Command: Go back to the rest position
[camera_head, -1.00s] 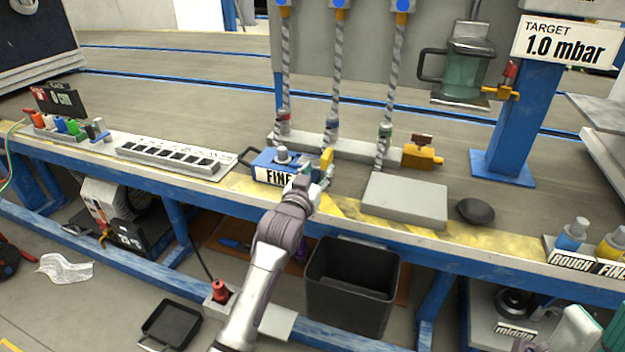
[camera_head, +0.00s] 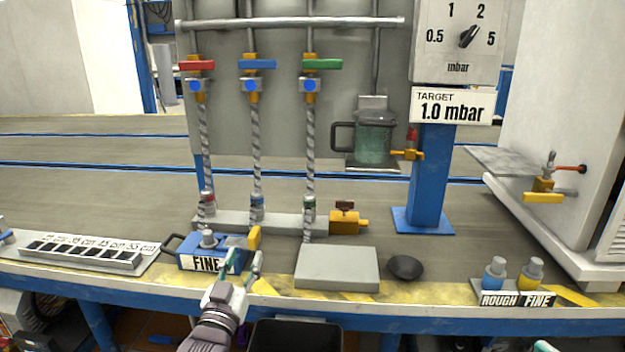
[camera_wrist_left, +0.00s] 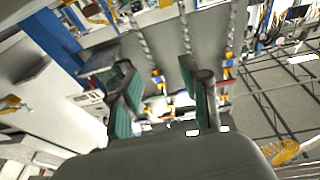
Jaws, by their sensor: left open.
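I cannot tell whether the fingers touch the FINE device. At the bottom right edge of the head view a small teal and white tip (camera_head: 545,347) shows, likely part of my right gripper; its jaws are not readable.
A grey block (camera_head: 337,268) and a dark bowl-like piece (camera_head: 406,267) lie right of my left gripper. ROUGH and FINE bottles (camera_head: 515,275) stand farther right. Three hoses (camera_head: 257,160) hang behind. A dark bin (camera_head: 296,335) is under the bench edge.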

